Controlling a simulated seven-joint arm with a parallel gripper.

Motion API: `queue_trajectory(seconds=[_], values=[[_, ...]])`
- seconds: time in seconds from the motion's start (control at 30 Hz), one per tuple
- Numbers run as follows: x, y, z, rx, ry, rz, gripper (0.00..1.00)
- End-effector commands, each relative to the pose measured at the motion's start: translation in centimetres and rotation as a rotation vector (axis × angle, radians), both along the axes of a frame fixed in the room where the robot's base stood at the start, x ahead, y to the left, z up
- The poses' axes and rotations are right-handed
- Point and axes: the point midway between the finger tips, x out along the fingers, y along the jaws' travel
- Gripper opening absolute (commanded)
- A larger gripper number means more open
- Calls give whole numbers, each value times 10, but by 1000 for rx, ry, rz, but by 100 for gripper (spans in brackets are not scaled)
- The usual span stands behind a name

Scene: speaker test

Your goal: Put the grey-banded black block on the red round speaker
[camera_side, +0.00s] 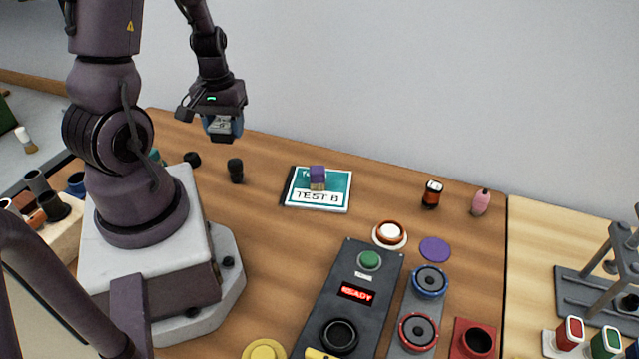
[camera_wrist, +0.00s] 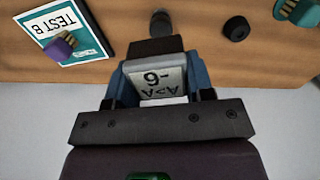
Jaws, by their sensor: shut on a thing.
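My gripper (camera_side: 222,128) is shut on the grey-banded black block (camera_wrist: 153,52), held in the air above the back left of the table. In the wrist view the block sits between two blue fingers, its dark end outward and a pale grey face with printed marks showing. In the side view the fingers hide much of it. The red round speaker (camera_side: 418,332) is at the front right of the table, beside the dark control panel, far from my gripper. It shows nothing on top.
A blue round speaker (camera_side: 430,281) is just behind the red one. A dark panel (camera_side: 372,273) with a green button and READY display stands to its left, a red square holder (camera_side: 474,341) to its right. A purple-topped block (camera_side: 317,174) rests on the TEST B booklet (camera_side: 338,198).

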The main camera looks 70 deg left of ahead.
Motion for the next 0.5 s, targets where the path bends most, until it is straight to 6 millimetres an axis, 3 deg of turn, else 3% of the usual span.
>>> queue_trajectory(seconds=[0.17, 0.27, 0.5], values=[[7, -6, 1, 1, -1, -37, 24], [24, -19, 2, 1, -1, -113, 24], [81, -83, 8, 1, -2, -433, 24]])
